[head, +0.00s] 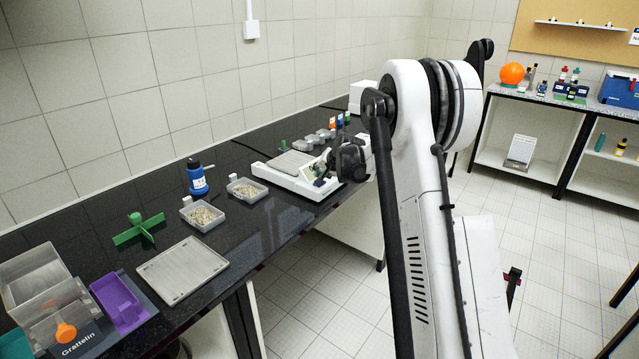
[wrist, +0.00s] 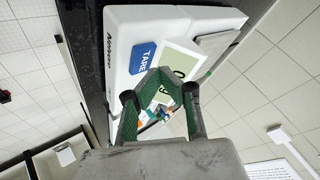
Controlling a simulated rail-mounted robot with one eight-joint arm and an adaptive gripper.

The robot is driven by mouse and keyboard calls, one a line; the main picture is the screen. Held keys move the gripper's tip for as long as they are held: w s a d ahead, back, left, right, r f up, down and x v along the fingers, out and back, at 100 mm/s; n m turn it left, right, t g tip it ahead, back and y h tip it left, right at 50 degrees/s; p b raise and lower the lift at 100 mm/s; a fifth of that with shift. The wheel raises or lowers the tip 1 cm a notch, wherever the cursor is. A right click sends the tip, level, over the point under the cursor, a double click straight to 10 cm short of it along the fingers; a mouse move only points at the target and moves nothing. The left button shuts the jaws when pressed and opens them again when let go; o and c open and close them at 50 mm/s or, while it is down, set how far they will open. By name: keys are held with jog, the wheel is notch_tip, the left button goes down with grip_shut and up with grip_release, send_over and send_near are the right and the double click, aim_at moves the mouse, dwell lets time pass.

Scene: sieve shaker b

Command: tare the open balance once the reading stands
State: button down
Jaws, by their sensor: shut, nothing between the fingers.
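The open balance (head: 292,178) is a white unit with a flat grey pan (head: 292,161), standing on the black bench in the head view. In the wrist view its white body (wrist: 190,18) fills the top. Its blue TARE button (wrist: 143,57) shows clear of my fingers. The display (wrist: 189,60) is pale, with dark characters partly hidden behind the fingers; I cannot read the whole value. My gripper (wrist: 168,76) is shut and empty, its tips over the display in the picture, beside the button. I cannot tell whether they touch the balance. My arm hides the balance's right end in the head view.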

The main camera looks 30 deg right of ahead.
jog(key=shift+r+p, duration=0.9)
jog(key=shift+r, duration=1.6)
